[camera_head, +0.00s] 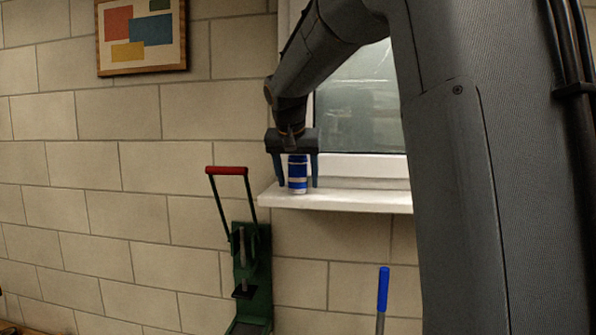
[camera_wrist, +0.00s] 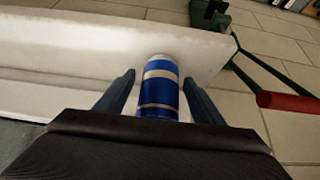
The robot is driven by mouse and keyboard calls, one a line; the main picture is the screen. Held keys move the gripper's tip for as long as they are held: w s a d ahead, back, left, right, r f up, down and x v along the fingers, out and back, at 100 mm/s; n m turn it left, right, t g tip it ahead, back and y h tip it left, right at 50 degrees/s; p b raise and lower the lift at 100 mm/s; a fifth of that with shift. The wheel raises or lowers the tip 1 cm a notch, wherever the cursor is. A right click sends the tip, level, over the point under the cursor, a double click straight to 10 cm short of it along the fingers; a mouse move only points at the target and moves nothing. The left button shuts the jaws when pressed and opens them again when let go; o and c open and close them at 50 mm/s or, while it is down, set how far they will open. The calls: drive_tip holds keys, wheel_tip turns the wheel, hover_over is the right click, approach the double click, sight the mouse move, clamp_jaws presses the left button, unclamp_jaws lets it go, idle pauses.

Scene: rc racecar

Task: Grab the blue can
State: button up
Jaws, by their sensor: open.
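The blue can (camera_head: 297,175), with white bands, stands upright on the white window sill (camera_head: 350,200) near its left end. My gripper (camera_head: 298,184) points down over the can, with one finger on each side of it. In the wrist view, the can (camera_wrist: 159,88) sits between the two fingers of my gripper (camera_wrist: 159,85). A gap shows between the can and each finger, so the gripper is open and not holding it. The can's top end is partly hidden by the gripper's palm in the head view.
A green lever press (camera_head: 255,275) with a red handle (camera_head: 227,170) stands left of and below the sill. A blue-handled stick (camera_head: 383,290) rises below the sill. The window (camera_head: 358,100) is behind the sill. A framed picture (camera_head: 141,35) hangs on the brick wall.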

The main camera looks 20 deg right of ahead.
drive_tip(key=c, duration=1.1)
